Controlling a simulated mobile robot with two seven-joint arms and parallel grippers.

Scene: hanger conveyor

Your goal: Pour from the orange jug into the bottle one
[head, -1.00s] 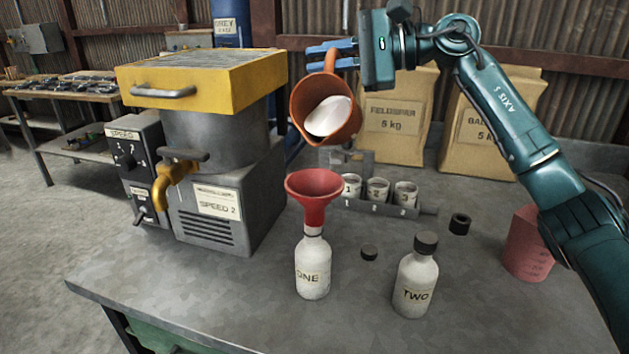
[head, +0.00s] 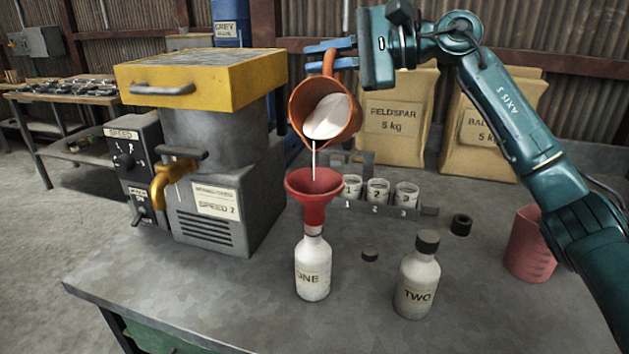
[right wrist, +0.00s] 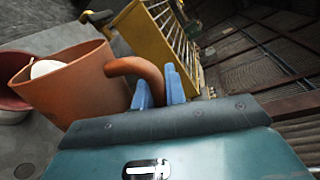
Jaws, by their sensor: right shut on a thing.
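The orange jug (head: 326,112) is held tilted above the red funnel (head: 314,196), its mouth facing down and toward the head camera. White liquid shows in the jug, and a thin white stream falls from its lip into the funnel. The funnel stands in the neck of bottle ONE (head: 313,268), which is upright on the table. My right gripper (head: 331,50) is shut on the jug's handle. In the right wrist view its blue fingers (right wrist: 158,90) are around the handle of the jug (right wrist: 85,85). My left gripper is not in view.
Bottle TWO (head: 417,275), with a black cap, stands right of bottle ONE. A loose black cap (head: 370,255) lies between them. Behind is a rack of numbered cups (head: 377,191). A yellow-topped machine (head: 205,80) stands left; a pink beaker (head: 528,244) stands right.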

